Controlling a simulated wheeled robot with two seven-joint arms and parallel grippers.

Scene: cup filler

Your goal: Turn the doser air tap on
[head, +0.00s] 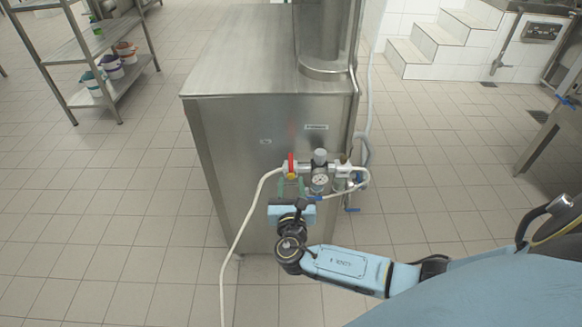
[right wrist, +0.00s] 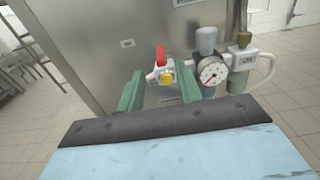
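The air tap has a red lever (head: 291,163) that stands upright on the air fittings on the steel cabinet's face. In the right wrist view the right gripper (right wrist: 159,75) is open, fingertips either side of the tap, nothing visibly gripped. My left gripper is not in view.
The steel cabinet (head: 240,57) stands directly ahead. A pale hose (head: 240,232) runs from the tap down to the floor. A shelf rack (head: 75,52) with tubs is at the far left, and white steps (head: 428,45) are at the back right. The tiled floor at left is clear.

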